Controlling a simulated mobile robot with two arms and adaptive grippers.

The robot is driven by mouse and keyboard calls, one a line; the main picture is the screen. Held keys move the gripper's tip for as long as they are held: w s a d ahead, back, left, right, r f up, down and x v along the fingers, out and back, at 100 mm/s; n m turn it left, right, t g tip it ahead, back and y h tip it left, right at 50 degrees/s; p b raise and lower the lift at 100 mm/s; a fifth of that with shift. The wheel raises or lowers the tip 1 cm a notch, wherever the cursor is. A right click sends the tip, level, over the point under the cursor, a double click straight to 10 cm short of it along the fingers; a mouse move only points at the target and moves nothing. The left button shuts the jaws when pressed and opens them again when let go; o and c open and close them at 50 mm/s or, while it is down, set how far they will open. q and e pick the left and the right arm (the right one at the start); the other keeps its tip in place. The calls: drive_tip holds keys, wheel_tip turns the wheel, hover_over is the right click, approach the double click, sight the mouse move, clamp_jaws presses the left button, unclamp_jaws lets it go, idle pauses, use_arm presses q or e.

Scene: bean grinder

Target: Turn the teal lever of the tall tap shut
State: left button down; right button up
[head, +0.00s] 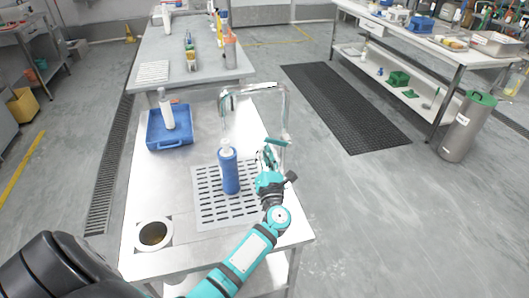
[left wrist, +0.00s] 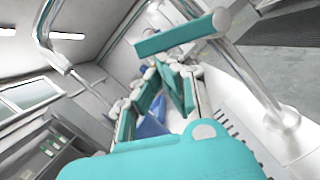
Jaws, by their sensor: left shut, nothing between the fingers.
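The tall tap (head: 284,110) is a silver arched pipe standing at the right edge of the steel table. Its teal lever (head: 271,141) sticks out leftward from the post, low on the tap. In the left wrist view the lever (left wrist: 178,36) is a teal bar crossing just past the fingertips, joined to the silver post (left wrist: 250,70). My left gripper (head: 268,158) is shut and empty, close to the lever. Its fingers (left wrist: 172,68) show in the left wrist view; I cannot tell whether they touch the lever. My right gripper is not in view.
A blue bottle (head: 229,171) stands on the slotted drain plate (head: 208,210), left of my gripper. A blue tray (head: 155,140) with a white bottle (head: 167,112) sits farther left. A round hole (head: 153,234) is at the near left corner. Floor is free right of the table.

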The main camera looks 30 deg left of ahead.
use_arm(q)
drive_tip(key=shift+r, duration=0.15)
drive_tip(key=w+d+r+m+h+p, duration=0.2)
drive_tip(key=r+m+p, duration=0.4)
drive_tip(key=m+p, duration=0.3)
drive_tip(key=w+p, duration=0.1)
drive_tip(key=p, duration=0.2)
drive_tip(key=shift+d+r, duration=0.35)
drive_tip(key=shift+r, duration=0.05)
drive_tip(key=shift+w, duration=0.1)
idle(0.3)
idle(0.3)
